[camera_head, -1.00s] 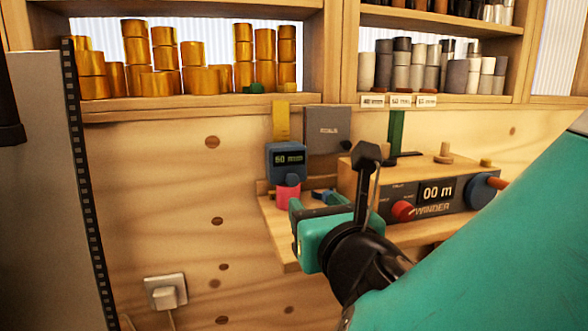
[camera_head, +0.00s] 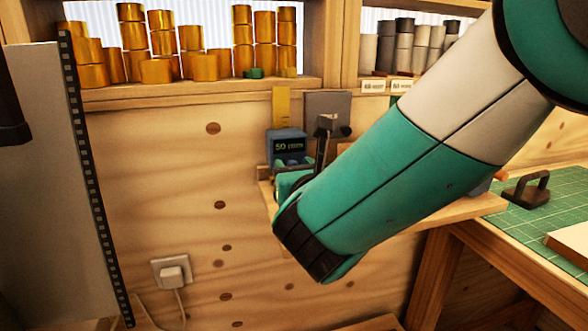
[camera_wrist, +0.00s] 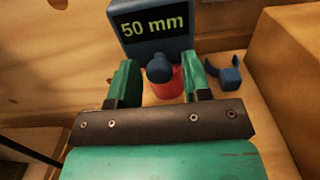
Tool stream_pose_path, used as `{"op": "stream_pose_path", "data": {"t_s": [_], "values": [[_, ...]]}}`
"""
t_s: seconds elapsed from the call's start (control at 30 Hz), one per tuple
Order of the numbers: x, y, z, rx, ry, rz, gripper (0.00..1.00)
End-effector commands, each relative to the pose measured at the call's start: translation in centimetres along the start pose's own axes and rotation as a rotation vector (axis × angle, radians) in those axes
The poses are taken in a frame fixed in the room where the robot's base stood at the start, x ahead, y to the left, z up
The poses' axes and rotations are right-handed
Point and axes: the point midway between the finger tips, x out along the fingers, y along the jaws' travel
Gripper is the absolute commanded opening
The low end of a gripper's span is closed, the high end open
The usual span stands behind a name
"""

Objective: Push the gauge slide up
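The gauge is a blue-grey box (camera_head: 287,143) with a display reading 50 mm, in front of a yellow upright strip (camera_head: 281,104) on the wooden wall. In the wrist view the gauge box (camera_wrist: 155,29) is at the top centre. A dark blue round knob (camera_wrist: 158,68) sits below its display, with a red piece (camera_wrist: 167,85) under it. My gripper (camera_wrist: 160,74) is open, its two green fingers on either side of the knob with gaps on both sides. In the head view my arm hides most of the gripper, and the knob is hidden.
A small blue clip-like part (camera_wrist: 229,75) lies on the wooden ledge right of my fingers. A wooden block stands at the far right of the wrist view. Shelves of gold rolls (camera_head: 160,44) are above; a green mat (camera_head: 541,223) lies right.

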Motion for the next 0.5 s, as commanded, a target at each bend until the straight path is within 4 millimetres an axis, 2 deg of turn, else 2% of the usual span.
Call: {"op": "stream_pose_path", "data": {"t_s": [0.03,0.17,0.2,0.37,0.5], "values": [[0.0,0.0,0.0,0.0,0.0,0.0,0.33],[0.0,0.0,0.0,0.0,0.0,0.0,0.03],[0.0,0.0,0.0,0.0,0.0,0.0,0.0],[0.0,0.0,0.2,0.0,0.0,0.0,0.0],[0.0,0.0,1.3,0.0,0.0,0.0,0.0]]}}
